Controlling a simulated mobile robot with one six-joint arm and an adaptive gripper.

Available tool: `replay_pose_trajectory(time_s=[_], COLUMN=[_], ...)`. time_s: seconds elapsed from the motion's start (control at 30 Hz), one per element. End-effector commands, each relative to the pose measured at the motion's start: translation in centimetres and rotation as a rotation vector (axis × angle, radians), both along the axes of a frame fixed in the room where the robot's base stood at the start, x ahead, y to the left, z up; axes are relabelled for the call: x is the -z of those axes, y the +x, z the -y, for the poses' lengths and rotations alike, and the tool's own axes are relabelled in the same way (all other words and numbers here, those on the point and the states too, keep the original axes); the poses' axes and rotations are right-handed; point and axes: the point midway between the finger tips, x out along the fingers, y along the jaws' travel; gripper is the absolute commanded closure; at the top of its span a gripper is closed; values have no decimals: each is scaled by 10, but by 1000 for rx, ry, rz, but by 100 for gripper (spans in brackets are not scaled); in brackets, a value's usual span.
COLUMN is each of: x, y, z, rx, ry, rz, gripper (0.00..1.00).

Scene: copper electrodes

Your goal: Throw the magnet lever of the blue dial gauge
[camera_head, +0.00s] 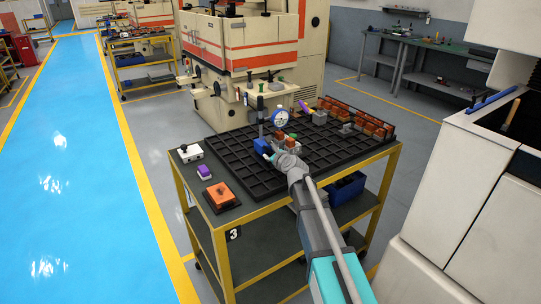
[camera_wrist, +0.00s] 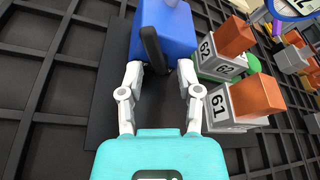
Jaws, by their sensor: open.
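The dial gauge (camera_head: 281,118) has a round white face with a blue rim and stands above the cart top. Its blue magnet base (camera_head: 261,145) sits on the black grid tray; in the wrist view the blue base (camera_wrist: 177,28) is at top centre. A dark lever (camera_wrist: 152,50) sticks out from the base's near face. My gripper (camera_wrist: 161,74) is open, its two fingertips at the near face of the base, one on each side of the lever. Whether fingertips touch the base or lever I cannot tell. Part of the gauge dial (camera_wrist: 293,8) shows at top right.
Numbered grey holders with copper electrodes (camera_wrist: 258,97) stand close to the right of my gripper. More electrodes (camera_head: 357,117) line the tray's back right. A white box (camera_head: 190,153), a purple block (camera_head: 204,171) and an orange block (camera_head: 220,195) lie on the cart's left side.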

Motion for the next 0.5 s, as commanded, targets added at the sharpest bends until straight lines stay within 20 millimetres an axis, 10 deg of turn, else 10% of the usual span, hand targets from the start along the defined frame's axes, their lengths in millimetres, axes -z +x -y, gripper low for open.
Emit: replay_pose_trajectory(time_s=[0.5], x=[1], y=[4], z=[-3], rx=[0], ry=[0], rz=[0], gripper=[55])
